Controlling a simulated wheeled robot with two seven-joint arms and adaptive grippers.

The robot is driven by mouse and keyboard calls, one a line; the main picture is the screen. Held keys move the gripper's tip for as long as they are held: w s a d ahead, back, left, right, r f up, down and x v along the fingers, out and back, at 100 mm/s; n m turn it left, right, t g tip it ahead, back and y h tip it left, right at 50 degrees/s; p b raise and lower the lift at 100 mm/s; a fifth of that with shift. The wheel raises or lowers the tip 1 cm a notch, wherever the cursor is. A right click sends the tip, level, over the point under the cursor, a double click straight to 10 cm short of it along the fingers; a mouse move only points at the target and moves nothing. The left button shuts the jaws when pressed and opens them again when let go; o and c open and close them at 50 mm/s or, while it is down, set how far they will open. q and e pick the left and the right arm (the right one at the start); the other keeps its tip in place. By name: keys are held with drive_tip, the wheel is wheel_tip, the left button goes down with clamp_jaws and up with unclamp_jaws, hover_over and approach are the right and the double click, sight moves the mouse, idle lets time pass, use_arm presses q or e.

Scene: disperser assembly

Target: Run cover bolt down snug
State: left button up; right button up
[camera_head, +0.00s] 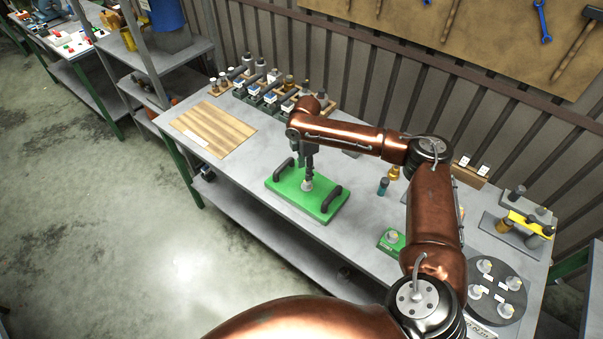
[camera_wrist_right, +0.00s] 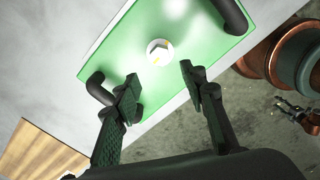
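The green cover plate (camera_head: 308,195) with two black handles lies on the workbench. It also shows in the wrist view (camera_wrist_right: 170,25). The pale cover bolt (camera_head: 307,185) stands near the middle of the plate; in the wrist view its head (camera_wrist_right: 160,52) is seen from above. My right gripper (camera_head: 307,172) points down over the bolt. In the wrist view its two dark fingers (camera_wrist_right: 158,80) are apart with nothing between the tips, and the bolt head shows just beyond the gap. I cannot tell how deep the bolt sits.
A wooden board (camera_head: 214,129) lies on the left of the bench. Bottles and small blue-white boxes line the back. A teal cylinder (camera_head: 383,186), a small green block (camera_head: 391,241) and a dark round tray (camera_head: 518,310) are to the right. Bare bench surrounds the plate.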

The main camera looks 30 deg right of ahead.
sight(306, 183)
drive_tip(key=f, duration=0.4)
drive_tip(key=shift+s+d+f, duration=0.15)
drive_tip(key=shift+s+f, duration=0.05)
drive_tip(key=shift+s, duration=0.05)
wheel_tip(306, 183, down, 2)
drive_tip(key=shift+w+f, duration=0.15)
drive_tip(key=shift+f, duration=0.45)
drive_tip(key=c, duration=0.6)
use_arm(q)
drive_tip(key=shift+s+f, duration=0.2)
drive_tip(key=shift+s, duration=1.25)
use_arm(e)
clamp_jaws()
